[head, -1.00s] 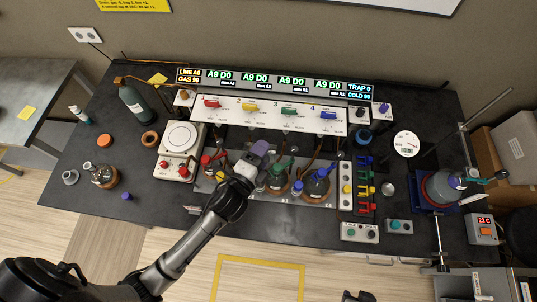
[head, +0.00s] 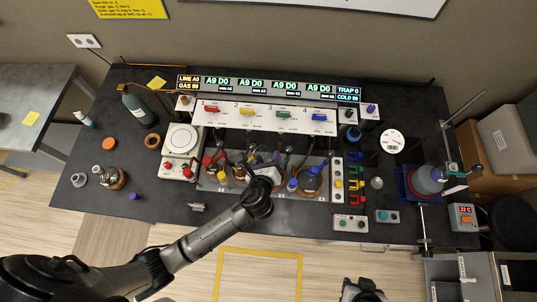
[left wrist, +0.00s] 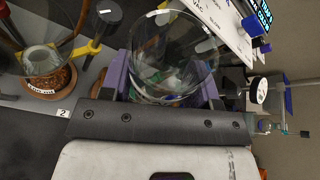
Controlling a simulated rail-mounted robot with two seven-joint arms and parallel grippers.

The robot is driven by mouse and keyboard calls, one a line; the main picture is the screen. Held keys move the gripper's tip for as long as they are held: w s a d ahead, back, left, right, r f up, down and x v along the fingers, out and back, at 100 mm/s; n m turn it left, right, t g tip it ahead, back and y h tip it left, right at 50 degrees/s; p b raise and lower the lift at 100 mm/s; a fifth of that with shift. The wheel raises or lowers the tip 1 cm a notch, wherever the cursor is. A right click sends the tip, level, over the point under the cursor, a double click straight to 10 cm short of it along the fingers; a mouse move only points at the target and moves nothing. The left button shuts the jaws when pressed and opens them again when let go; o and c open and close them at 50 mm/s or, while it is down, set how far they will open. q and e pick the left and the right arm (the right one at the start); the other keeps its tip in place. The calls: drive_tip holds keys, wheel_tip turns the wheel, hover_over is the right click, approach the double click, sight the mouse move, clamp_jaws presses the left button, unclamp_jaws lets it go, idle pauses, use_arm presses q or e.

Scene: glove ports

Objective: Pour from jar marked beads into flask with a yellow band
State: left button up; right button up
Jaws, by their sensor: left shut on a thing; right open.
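My left gripper (head: 264,163) is shut on a clear glass jar (left wrist: 175,50), held between its purple fingers in the left wrist view. Pale bits and some green show through the glass; whether they are inside or behind it I cannot tell. No marking on it is readable. A flask with yellow at its neck (head: 239,173) stands in the row just left of my left gripper. In the left wrist view a round flask (left wrist: 40,58) sits on a cork ring by the tag 2, left of the jar and apart from it. My right gripper (head: 362,288) is open at the bottom edge, partly cut off.
A valve panel (head: 265,116) with coloured handles stands behind the flasks. A flask with blue (head: 311,182) is right of my left gripper. A hotplate (head: 181,142) is to the left. Clear bench lies in front of the flask row.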

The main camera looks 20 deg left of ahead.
use_arm(q)
drive_tip(key=m+p, duration=0.1)
drive_tip(key=m+y+p, duration=0.1)
drive_tip(key=p, duration=0.1)
drive_tip(key=shift+s+a+f, duration=0.1)
drive_tip(key=shift+a+f, duration=0.1)
drive_tip(key=shift+a, duration=0.1)
drive_tip(key=shift+a+f+m+g+y+p, duration=0.2)
drive_tip(key=shift+f+m+g+y+p, duration=0.3)
drive_tip(key=shift+p, duration=0.5)
drive_tip(key=shift+s, duration=0.1)
drive_tip(key=shift+m, duration=0.3)
drive_tip(key=shift+r+y, duration=0.1)
drive_tip(key=shift+y, duration=0.2)
